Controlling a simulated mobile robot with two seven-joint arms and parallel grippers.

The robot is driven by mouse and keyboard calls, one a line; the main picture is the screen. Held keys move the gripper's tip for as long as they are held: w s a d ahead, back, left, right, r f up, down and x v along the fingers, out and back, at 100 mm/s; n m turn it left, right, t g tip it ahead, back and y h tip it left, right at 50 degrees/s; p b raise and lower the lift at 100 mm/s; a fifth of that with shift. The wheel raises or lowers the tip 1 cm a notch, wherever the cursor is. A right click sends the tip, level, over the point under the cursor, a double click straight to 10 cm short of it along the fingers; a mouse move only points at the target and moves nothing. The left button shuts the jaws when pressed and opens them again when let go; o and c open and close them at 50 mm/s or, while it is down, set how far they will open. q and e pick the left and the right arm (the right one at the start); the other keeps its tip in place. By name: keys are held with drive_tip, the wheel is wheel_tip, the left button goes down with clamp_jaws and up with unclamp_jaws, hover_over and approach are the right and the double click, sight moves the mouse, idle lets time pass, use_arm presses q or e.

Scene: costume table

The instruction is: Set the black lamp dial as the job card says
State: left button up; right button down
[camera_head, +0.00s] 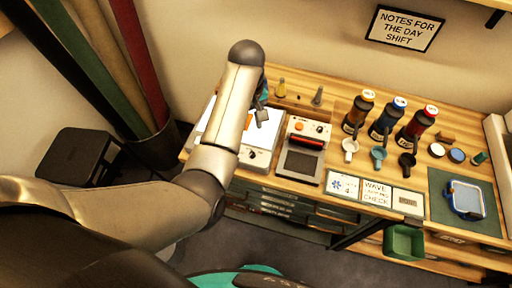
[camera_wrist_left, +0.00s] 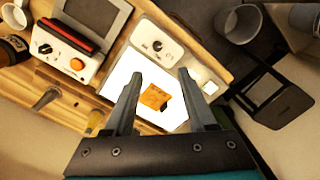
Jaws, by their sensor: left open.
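A small black dial (camera_wrist_left: 158,46) sits on the white front strip of a light box with a glowing white panel (camera_wrist_left: 119,72). The light box (camera_head: 262,157) also shows in the head view, partly hidden by my left arm. My left gripper (camera_wrist_left: 158,78) is open and empty above the panel, its fingertips pointing toward the dial and apart from it. In the head view the left gripper (camera_head: 262,116) is partly hidden behind the arm. Cards (camera_head: 342,186) stand along the bench front; one reads "WAVE" and "CHECK", with the middle line unclear. My right gripper is not in view.
An orange block (camera_wrist_left: 154,97) lies on the glowing panel. A white device (camera_head: 305,145) with a red bar, orange knob and black knob stands beside the light box. Bottles (camera_head: 389,119) and cups stand farther right. A bin of fabric rolls (camera_head: 152,148) stands left.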

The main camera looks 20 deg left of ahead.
sight(252, 153)
use_arm(q)
drive_tip(key=f+b, duration=0.1)
drive_tip(key=f, duration=0.3)
drive_tip(key=f+b, duration=0.1)
drive_tip(key=f, duration=0.4)
drive_tip(key=f+b, duration=0.1)
drive_tip(key=f, duration=0.3)
drive_tip(key=shift+w+d+f+b, duration=0.15)
drive_tip(key=shift+d+b, duration=0.1)
drive_tip(key=shift+b, duration=0.1)
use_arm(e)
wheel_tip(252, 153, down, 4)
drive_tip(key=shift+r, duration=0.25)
use_arm(q)
clamp_jaws()
